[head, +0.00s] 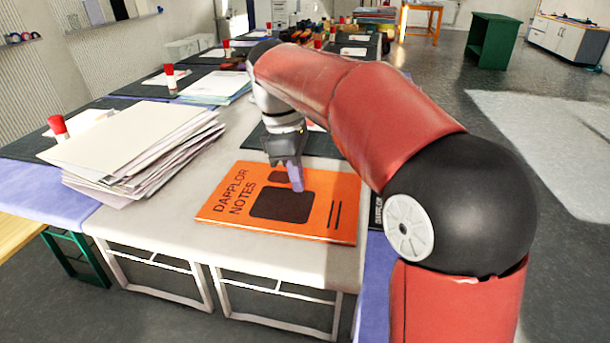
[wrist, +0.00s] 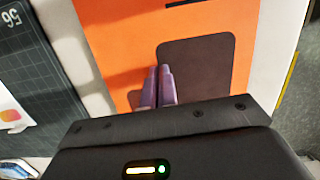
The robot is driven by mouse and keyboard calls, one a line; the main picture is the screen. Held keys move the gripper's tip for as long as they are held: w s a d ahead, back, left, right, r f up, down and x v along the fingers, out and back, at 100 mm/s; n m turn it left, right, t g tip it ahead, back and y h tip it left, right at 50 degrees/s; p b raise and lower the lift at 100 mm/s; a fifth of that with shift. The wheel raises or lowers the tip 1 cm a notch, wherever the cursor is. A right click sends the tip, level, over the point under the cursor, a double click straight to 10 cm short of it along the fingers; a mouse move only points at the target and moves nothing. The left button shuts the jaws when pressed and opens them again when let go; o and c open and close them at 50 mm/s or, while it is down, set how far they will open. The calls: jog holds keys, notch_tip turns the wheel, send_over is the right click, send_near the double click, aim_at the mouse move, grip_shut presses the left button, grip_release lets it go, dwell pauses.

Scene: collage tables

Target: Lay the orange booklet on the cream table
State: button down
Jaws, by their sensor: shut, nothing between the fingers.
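The orange booklet (head: 222,212), printed "DAPFLOR NOTES" with dark blocks, lies flat on the cream table (head: 150,225) near its front right part. My gripper (head: 297,188) points down over the booklet in the head view, its purple fingers closed together and empty. In the wrist view the fingertips (wrist: 159,72) are side by side in front of the booklet (wrist: 110,35), beside its large dark block. I cannot tell whether the fingertips touch the cover. My arm hides part of the table to the right in the head view.
A tall stack of papers (head: 125,150) stands left of the booklet. A dark cutting mat (wrist: 45,70) lies beside it in the wrist view. Red-capped glue sticks (head: 58,127) stand farther left and back. Bare cream surface lies in front of the stack.

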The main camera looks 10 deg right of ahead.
aim_at(240, 184)
jog(key=shift+r+p, duration=0.3)
jog(key=shift+r, duration=0.1)
jog(key=shift+s+a, duration=0.1)
jog(key=shift+w+a+f, duration=0.1)
jog(key=shift+w+a, duration=0.15)
jog(key=shift+a, duration=0.05)
jog(key=w+a, duration=0.1)
jog(key=a, duration=0.2)
jog(key=w+a, duration=0.1)
jog(key=a, duration=0.3)
jog(key=w+a, duration=0.1)
jog(key=a, duration=0.2)
jog(key=shift+a, duration=0.4)
